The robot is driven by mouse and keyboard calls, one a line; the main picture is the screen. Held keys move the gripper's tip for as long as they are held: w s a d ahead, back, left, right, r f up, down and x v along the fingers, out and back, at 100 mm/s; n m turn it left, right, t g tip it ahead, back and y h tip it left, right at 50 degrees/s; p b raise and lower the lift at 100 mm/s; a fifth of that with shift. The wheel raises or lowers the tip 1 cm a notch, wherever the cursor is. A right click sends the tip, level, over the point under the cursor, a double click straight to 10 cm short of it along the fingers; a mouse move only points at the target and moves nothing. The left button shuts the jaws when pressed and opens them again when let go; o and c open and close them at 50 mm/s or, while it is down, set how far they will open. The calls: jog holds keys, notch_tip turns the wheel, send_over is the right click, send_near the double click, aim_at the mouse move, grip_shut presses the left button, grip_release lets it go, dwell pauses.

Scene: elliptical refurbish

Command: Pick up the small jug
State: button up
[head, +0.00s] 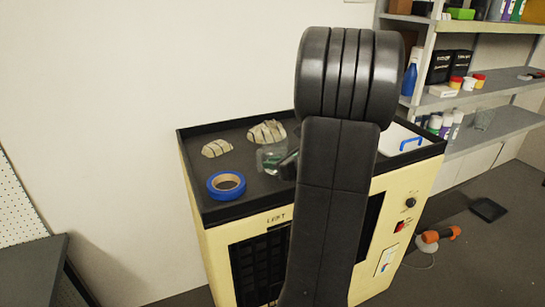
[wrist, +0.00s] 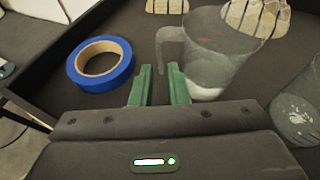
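The small jug (wrist: 212,50) is clear, grey-tinted plastic and stands upright on the dark top of the cabinet. Its handle (wrist: 161,48) points left in the wrist view, with its lower end just beyond the gap between my fingertips. My gripper (wrist: 160,72) is open, with two green fingers a little apart and nothing clearly held between them. I cannot tell whether the handle's end is between the fingers. In the head view, a clear vessel that looks like the jug (head: 268,157) shows left of my arm, which hides part of the top.
A blue tape roll (wrist: 101,64) lies left of my fingers. A second clear vessel (wrist: 300,108) is at the right. Two pale striped gloves (head: 266,132) (head: 216,148) lie behind. The cabinet top has a raised black rim (head: 246,208). Shelves (head: 490,128) stand at the right.

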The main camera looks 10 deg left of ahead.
jog(key=shift+p+x, duration=0.65)
jog(key=shift+x, duration=1.7)
jog(key=shift+r, duration=0.1)
jog(key=shift+c, duration=0.2)
grip_shut()
jog(key=shift+r, duration=0.15)
notch_tip(320, 180, up, 9)
jog(key=b, duration=0.1)
